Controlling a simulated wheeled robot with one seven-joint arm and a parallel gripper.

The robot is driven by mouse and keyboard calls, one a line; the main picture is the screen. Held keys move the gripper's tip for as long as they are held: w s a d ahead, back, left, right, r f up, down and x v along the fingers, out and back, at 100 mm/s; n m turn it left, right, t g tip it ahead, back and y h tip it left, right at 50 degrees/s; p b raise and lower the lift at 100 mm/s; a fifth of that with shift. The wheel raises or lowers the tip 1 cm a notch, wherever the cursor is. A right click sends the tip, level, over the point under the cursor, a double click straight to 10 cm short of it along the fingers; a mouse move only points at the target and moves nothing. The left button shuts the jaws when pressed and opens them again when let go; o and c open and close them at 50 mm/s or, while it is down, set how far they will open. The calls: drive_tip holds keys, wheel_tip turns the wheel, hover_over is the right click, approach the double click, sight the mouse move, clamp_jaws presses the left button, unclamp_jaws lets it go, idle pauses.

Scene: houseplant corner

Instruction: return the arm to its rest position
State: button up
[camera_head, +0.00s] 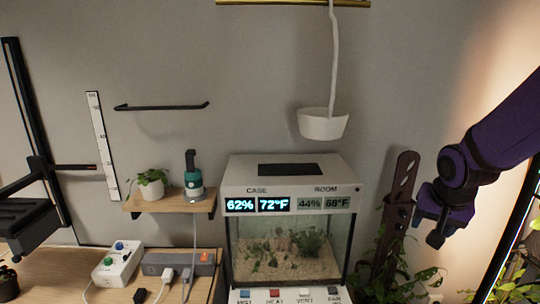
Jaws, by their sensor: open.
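My arm reaches in from the right edge, dark purple and black. My gripper (434,228) hangs at its end, pointing down and a little left, with open jaws. I see nothing held in it. It is to the right of the terrarium case (290,180) and in front of the wall, near a dark slotted post (402,190) and the leaves below it.
A white pot (323,124) hangs on a cord from a brass rail (292,3). A small wooden shelf (172,205) holds a potted plant (151,183) and a teal device (193,182). A power strip (178,263) and a white box (117,262) lie on the table at left. Foliage (388,285) grows below my gripper.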

drive_tip(key=s+a+r+n, duration=0.2)
drive_tip(key=s+r, duration=0.5)
drive_tip(key=s, duration=0.2)
drive_tip(key=s+a+r+n+y, duration=0.1)
drive_tip(key=s+a+r+n, duration=0.1)
drive_tip(key=s+r, duration=0.5)
drive_tip(key=s+n, duration=0.1)
drive_tip(key=s, duration=0.1)
drive_tip(key=shift+s+a+n+t, duration=0.3)
drive_tip(key=shift+a+t, duration=0.05)
drive_tip(key=shift+t, duration=0.05)
drive_tip(key=shift+w, duration=0.15)
idle(0.6)
